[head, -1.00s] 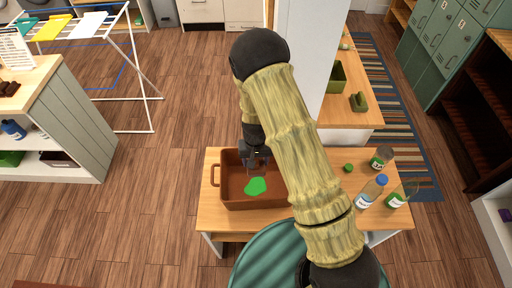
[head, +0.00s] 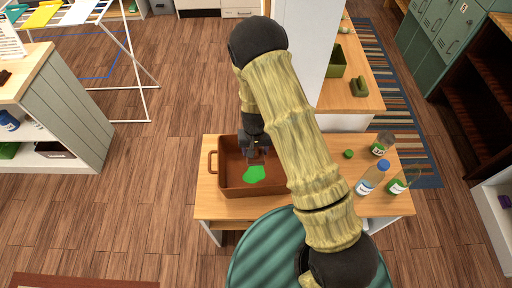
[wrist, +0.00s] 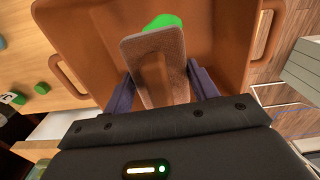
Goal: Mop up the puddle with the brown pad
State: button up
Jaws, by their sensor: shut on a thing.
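The puddle is a bright green patch (head: 254,174) on the floor of a brown tray with handles (head: 213,162), which stands on a small wooden table. My gripper (head: 257,152) is over the tray, just behind the puddle in the head view. In the wrist view, my gripper (wrist: 160,90) is shut on the brown pad (wrist: 152,52), with a finger at each side. The pad's far end overlaps the edge of the green puddle (wrist: 165,22) in that view. I cannot tell whether the pad touches the tray floor. My arm hides part of the tray's right side.
Bottles (head: 371,178), a jar (head: 382,145) and a small green block (head: 348,153) stand on the table's right. A white pillar (head: 305,60) rises behind. A green drum-like top (head: 262,255) is in front. A white shelf (head: 60,120) and drying rack (head: 130,60) are left.

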jog(key=f+b, duration=0.1)
jog(key=f, duration=0.2)
jog(key=shift+s+a+b, duration=0.1)
jog(key=shift+a+b, duration=0.2)
jog(key=shift+b, duration=0.05)
jog(key=b, duration=0.9)
send_near(261, 173)
jog(key=a+f, duration=0.2)
jog(key=f, duration=0.3)
jog(key=shift+s+a+f, duration=0.1)
jog(key=shift+a+f, duration=0.1)
jog(key=shift+a, duration=0.2)
jog(key=shift+f+b, duration=0.3)
jog(key=shift+f, duration=0.25)
jog(key=shift+s+a+p, duration=0.1)
jog(key=shift+a+p, duration=0.2)
jog(key=shift+a, duration=1.2)
jog(key=shift+d, duration=0.15)
jog(key=shift+d+b, duration=0.45)
jog(key=shift+d, duration=2.45)
jog(key=shift+a, duration=0.2)
